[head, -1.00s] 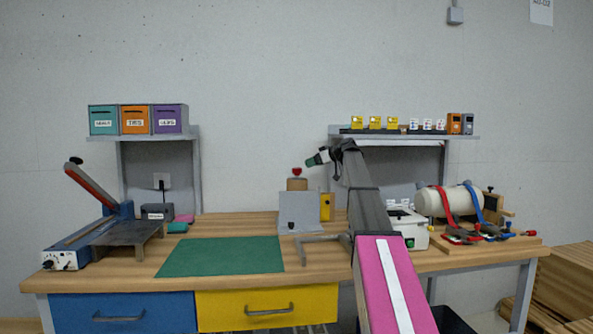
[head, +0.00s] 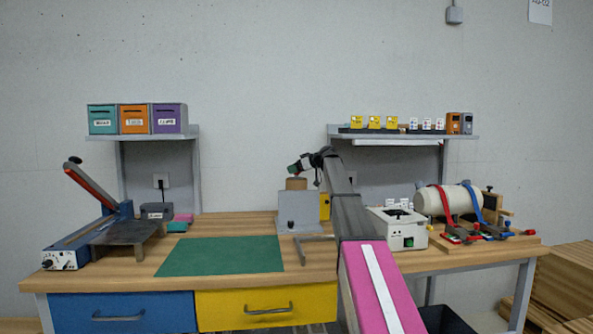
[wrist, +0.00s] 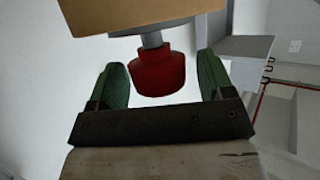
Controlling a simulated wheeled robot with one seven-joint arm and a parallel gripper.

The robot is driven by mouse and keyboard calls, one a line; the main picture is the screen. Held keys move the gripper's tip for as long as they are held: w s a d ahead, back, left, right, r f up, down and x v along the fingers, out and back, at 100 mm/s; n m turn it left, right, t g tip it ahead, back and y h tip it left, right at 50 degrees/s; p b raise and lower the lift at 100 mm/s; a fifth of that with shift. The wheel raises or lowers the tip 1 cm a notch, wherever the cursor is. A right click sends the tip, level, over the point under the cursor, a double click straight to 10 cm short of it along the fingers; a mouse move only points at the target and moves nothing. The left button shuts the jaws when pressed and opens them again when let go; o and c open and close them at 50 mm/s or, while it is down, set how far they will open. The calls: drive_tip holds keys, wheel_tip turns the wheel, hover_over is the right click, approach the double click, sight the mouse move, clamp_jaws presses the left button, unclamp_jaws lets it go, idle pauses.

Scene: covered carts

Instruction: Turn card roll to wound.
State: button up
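The card roll (head: 296,184), a brown cylinder, sits on top of a grey box (head: 298,211) at the back middle of the bench. A red knob on a grey stem stands above it. In the wrist view the red knob (wrist: 158,72) and part of a tan body (wrist: 130,14) show close up. My gripper (head: 297,167) is at the knob, above the roll. In the wrist view my gripper's (wrist: 163,82) green fingers are apart, one on each side of the knob, with gaps visible on both sides. In the head view the gripper mostly hides the knob.
A yellow block (head: 325,207) stands right beside the grey box. A white machine (head: 400,232) is to the right of my arm. A green mat (head: 222,256) lies clear on the left.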

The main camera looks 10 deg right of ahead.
drive_tip(key=c, duration=0.8)
drive_tip(key=shift+s+m+h, duration=0.1)
drive_tip(key=shift+m+h, duration=0.2)
drive_tip(key=m+t+h, duration=0.3)
drive_tip(key=m, duration=0.1)
drive_tip(key=shift+a+h, duration=0.1)
drive_tip(key=shift+h, duration=0.2)
drive_tip(key=m+t+h, duration=0.1)
drive_tip(key=m+h, duration=0.1)
drive_tip(key=h, duration=0.1)
drive_tip(key=m+t+h, duration=0.1)
drive_tip(key=m+h, duration=0.2)
drive_tip(key=shift+m, duration=0.3)
drive_tip(key=m+g+h, duration=0.1)
drive_tip(key=m+h, duration=0.4)
drive_tip(key=h, duration=0.1)
drive_tip(key=shift+h, duration=0.4)
drive_tip(key=shift+m+g+h, duration=1.5)
drive_tip(key=shift+m+h, duration=0.1)
drive_tip(key=shift+m, duration=0.5)
drive_tip(key=shift+f, duration=0.1)
drive_tip(key=o, duration=0.9)
